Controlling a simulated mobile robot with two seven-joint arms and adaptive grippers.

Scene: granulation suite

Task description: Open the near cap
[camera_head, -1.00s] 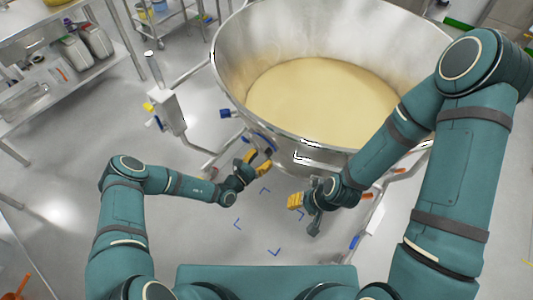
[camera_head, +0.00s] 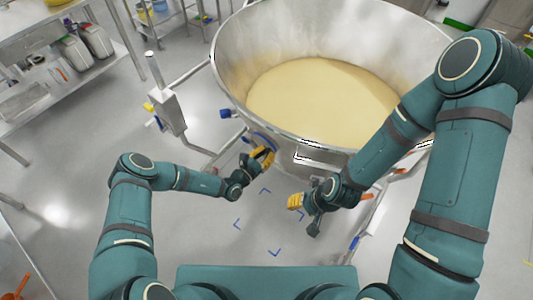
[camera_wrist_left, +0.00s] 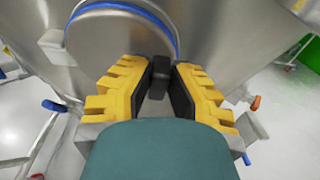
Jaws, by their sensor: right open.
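The near cap (camera_wrist_left: 112,36) is a round metal lid with a blue rim on the side of the large steel bowl (camera_head: 228,82). In the head view mostly its blue rim (camera_head: 263,138) shows. My left gripper (camera_head: 264,157) is at the cap, its yellow fingers on either side of a dark handle (camera_wrist_left: 160,72) in the left wrist view. Whether the pads press on the handle is not clear. My right gripper (camera_head: 298,205) is open and empty, below the bowl's front rim, to the right of the left one.
The bowl holds pale yellow powder (camera_head: 320,105). Steel frame tubes and a post with a box (camera_head: 166,109) stand left of the bowl. A shelf rack (camera_head: 95,75) is at the far left. Blue corner marks (camera_head: 274,252) lie on the clear floor in front.

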